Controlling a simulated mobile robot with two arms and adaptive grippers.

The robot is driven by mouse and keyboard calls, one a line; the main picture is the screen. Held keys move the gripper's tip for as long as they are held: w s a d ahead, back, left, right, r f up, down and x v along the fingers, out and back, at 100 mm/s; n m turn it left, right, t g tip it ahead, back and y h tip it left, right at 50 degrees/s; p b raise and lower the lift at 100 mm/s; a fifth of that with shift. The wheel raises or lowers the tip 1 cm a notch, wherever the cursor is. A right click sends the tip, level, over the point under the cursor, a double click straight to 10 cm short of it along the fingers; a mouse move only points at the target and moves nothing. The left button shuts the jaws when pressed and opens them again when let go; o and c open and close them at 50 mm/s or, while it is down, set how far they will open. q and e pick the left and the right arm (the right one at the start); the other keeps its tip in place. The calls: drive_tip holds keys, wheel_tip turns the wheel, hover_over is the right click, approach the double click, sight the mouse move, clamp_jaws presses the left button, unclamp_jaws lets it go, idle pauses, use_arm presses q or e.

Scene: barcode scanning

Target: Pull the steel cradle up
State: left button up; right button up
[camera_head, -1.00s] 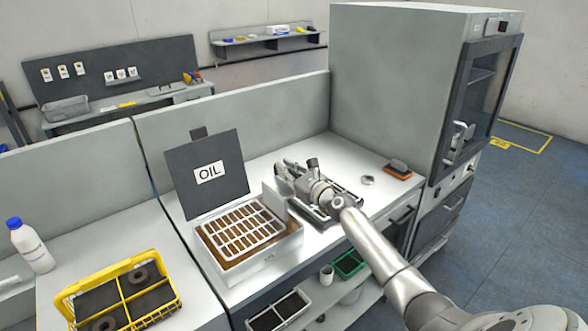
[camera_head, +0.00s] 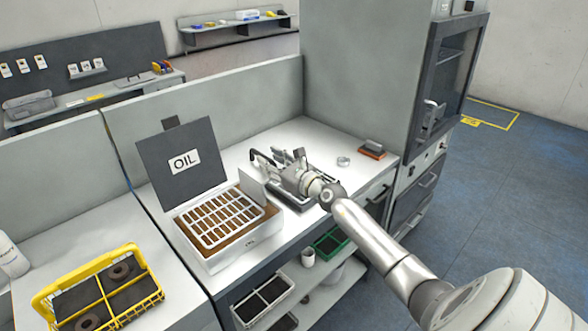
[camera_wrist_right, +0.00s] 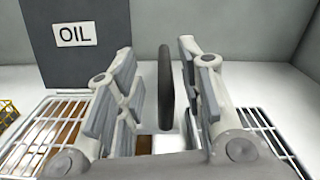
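A pale wire grid (camera_head: 212,221) lies in the white oil box (camera_head: 238,254) over brown contents, under the raised dark OIL lid (camera_head: 183,159). A second wire rack (camera_head: 296,199) sits on the bench to its right, partly hidden by my right gripper (camera_head: 268,163). I cannot tell for sure which is the steel cradle. In the right wrist view, a dark upright bar (camera_wrist_right: 165,88) stands between the spread fingers of my right gripper (camera_wrist_right: 166,105), with gaps on both sides. Wire grids show at left (camera_wrist_right: 50,130) and right (camera_wrist_right: 268,130). My left gripper is out of view.
A yellow basket (camera_head: 141,297) with dark rings stands at left. A grey cabinet (camera_head: 355,70) stands at right. Trays (camera_head: 262,300) sit on the lower shelf.

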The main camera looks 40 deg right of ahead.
drive_tip(key=s, duration=0.7)
drive_tip(key=shift+s+r, duration=0.25)
drive_tip(key=shift+d, duration=0.1)
